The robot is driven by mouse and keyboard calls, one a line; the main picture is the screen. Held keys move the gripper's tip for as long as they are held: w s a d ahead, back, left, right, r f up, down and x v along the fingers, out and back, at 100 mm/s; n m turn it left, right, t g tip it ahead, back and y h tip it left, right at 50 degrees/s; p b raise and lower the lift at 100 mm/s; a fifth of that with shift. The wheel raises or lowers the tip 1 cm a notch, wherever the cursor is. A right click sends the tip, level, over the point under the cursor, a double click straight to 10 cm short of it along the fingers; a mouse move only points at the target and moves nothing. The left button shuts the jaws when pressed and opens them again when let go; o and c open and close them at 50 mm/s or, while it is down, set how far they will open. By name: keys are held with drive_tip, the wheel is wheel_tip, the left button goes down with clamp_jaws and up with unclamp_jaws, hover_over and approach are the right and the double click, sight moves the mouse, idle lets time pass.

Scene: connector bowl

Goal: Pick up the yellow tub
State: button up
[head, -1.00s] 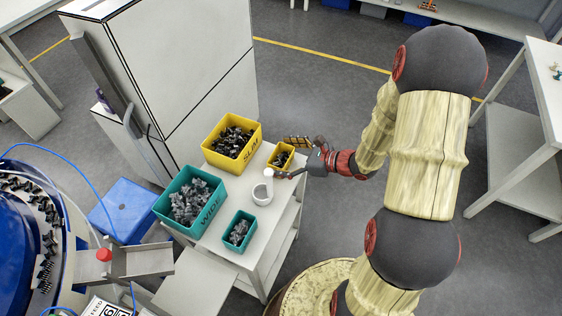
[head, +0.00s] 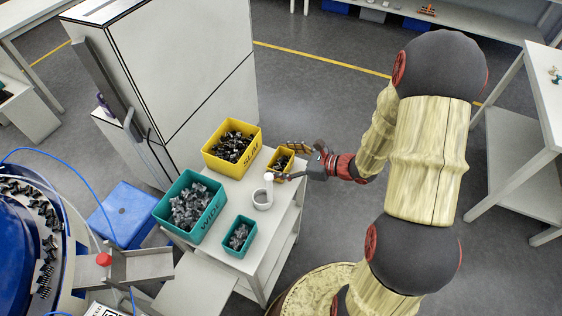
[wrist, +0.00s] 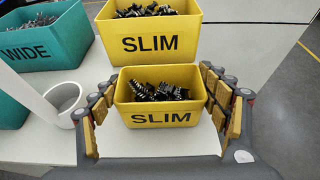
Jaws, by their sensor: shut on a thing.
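The small yellow tub (head: 279,168) stands at the right edge of the white table, marked SLIM and filled with dark connectors. In the wrist view its front wall (wrist: 160,118) faces me, upright. My gripper (head: 284,161) comes in from the right and is shut on the small tub, one finger on each side; both fingers also show around it in the wrist view (wrist: 158,95). I cannot tell whether its base is clear of the table. A larger yellow tub (head: 250,151), also marked SLIM, stands just behind it with more dark connectors.
A large teal WIDE tub (head: 208,216) and a small teal tub (head: 240,250) hold grey connectors on the table (head: 232,197). A white cup-like holder (head: 262,203) stands close to my gripper's near finger. A tall white cabinet (head: 180,75) rises behind.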

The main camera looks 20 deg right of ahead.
sight(281, 169)
drive_tip(key=shift+r, duration=0.5)
wheel_tip(281, 169, up, 3)
drive_tip(key=shift+f+p, duration=0.2)
drive_tip(key=shift+p, duration=0.75)
drive_tip(key=s+r+p, duration=0.5)
drive_tip(key=s+r, duration=0.4)
drive_tip(key=s, duration=0.5)
